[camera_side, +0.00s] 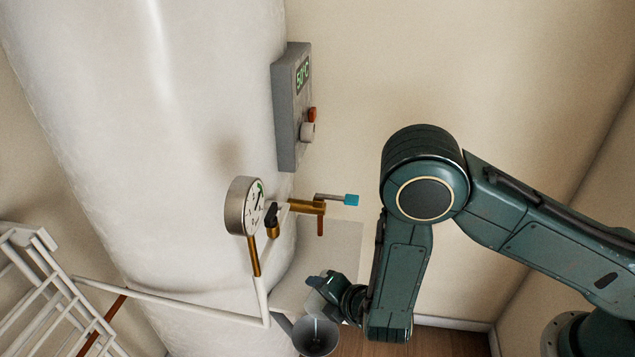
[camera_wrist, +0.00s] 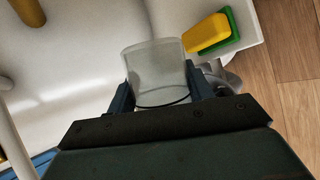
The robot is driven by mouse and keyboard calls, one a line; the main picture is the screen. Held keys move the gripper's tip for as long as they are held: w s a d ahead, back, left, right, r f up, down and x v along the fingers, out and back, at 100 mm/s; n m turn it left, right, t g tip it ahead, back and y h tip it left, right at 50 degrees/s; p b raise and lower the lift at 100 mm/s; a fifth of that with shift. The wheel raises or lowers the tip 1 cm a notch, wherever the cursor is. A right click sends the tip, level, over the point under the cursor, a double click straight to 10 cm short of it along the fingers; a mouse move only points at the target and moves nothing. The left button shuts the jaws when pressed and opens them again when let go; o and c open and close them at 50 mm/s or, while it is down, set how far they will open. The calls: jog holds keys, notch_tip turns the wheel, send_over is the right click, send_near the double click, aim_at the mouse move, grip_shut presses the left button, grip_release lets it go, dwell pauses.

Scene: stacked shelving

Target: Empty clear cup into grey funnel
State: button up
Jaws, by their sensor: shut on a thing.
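The clear cup (camera_wrist: 156,66) sits between the two blue fingers of my gripper (camera_wrist: 158,84) in the wrist view. My gripper is shut on it. Whether the cup holds anything I cannot tell. In the side view my gripper (camera_side: 330,289) is low beside the white tank, and the cup is small and partly hidden there. The grey funnel (camera_side: 316,338) opens upward just below my gripper, near the bottom edge of the side view. In the wrist view a greyish rounded shape behind the right finger may be part of the funnel; it is mostly hidden.
A large white tank (camera_side: 150,120) carries a dial gauge (camera_side: 244,206), a brass valve with a blue-tipped handle (camera_side: 351,199) and a grey control box (camera_side: 291,105). A white rack (camera_side: 40,290) stands at left. A yellow and green sponge (camera_wrist: 208,34) lies on a white ledge.

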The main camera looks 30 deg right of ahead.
jog(key=shift+s+a+f+n+t+h, duration=0.15)
jog(key=shift+a+f+n+t+h, duration=0.05)
jog(key=shift+f+n+t+h, duration=0.2)
jog(key=shift+s+a+f+n+t+h, duration=0.15)
jog(key=shift+f+n+t+h, duration=0.15)
jog(key=shift+f+t+h, duration=0.15)
dwell(1.3)
jog(key=shift+r, duration=0.1)
jog(key=shift+a+r+n+t+h, duration=0.1)
jog(key=shift+a+n+t+h, duration=0.1)
jog(key=shift+n+t+h, duration=0.15)
jog(key=shift+s+a+r, duration=0.1)
dwell(0.5)
jog(key=shift+w+d+r+m+g+y, duration=0.25)
jog(key=shift+d+m+g+y, duration=0.2)
jog(key=shift+g, duration=0.15)
jog(key=shift+y, duration=0.25)
jog(key=shift+w+d+m+g, duration=0.1)
jog(key=shift+m+g, duration=0.2)
jog(key=shift+w+d+m+g+y, duration=0.15)
jog(key=shift+d+m+g+y, duration=0.1)
jog(key=shift+m+g+y, duration=0.5)
